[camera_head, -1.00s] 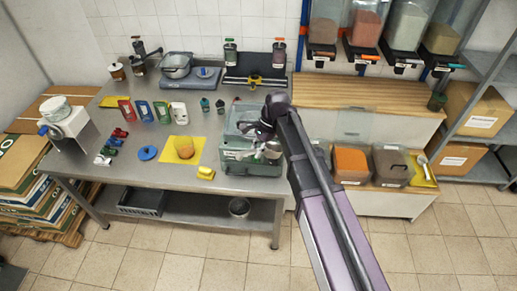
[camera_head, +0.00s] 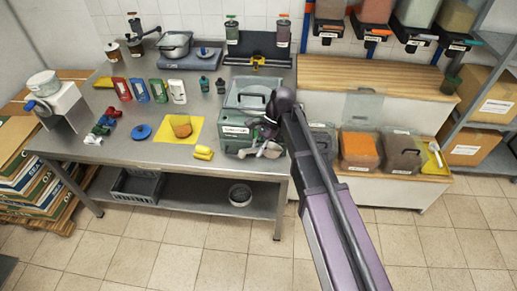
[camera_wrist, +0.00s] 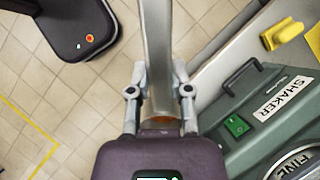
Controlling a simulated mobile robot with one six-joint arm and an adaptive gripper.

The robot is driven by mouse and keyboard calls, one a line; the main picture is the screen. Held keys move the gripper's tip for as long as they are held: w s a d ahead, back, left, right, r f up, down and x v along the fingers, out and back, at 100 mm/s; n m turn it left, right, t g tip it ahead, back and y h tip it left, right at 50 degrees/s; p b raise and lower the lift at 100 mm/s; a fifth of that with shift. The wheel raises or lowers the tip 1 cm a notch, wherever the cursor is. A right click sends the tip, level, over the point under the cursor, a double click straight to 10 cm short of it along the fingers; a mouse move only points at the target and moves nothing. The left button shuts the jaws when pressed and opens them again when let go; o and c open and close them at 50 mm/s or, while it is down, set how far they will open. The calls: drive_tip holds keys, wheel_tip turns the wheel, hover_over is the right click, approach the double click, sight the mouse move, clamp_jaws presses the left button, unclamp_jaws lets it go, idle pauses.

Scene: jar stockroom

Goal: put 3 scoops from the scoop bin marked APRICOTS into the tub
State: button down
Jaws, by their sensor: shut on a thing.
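My gripper (camera_head: 266,142) is beside the right front of the green shaker machine in the head view. In the wrist view my gripper (camera_wrist: 160,92) is shut on a long grey thing (camera_wrist: 156,40), which looks like a scoop handle; its far end is out of view. A small tub (camera_head: 181,127) with orange-brown contents stands on a yellow mat (camera_head: 160,133) on the steel bench. The bin with orange contents (camera_head: 358,149) stands on the low right shelf, between a grey bin (camera_head: 322,137) and a brownish one (camera_head: 400,152). Their labels are too small to read.
The green shaker machine (camera_head: 235,138) stands on the bench between tub and bins; it also shows in the wrist view (camera_wrist: 237,126). A yellow block (camera_head: 203,152) lies near the front edge. A white scoop (camera_head: 434,150) lies on a yellow tray. The floor in front is clear.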

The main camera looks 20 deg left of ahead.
wheel_tip(320, 180, down, 30)
drive_tip(key=g+b, duration=0.1)
drive_tip(key=b, duration=2.9)
drive_tip(key=shift+g+y, duration=0.3)
drive_tip(key=shift+y, duration=0.1)
drive_tip(key=shift+s+d, duration=0.1)
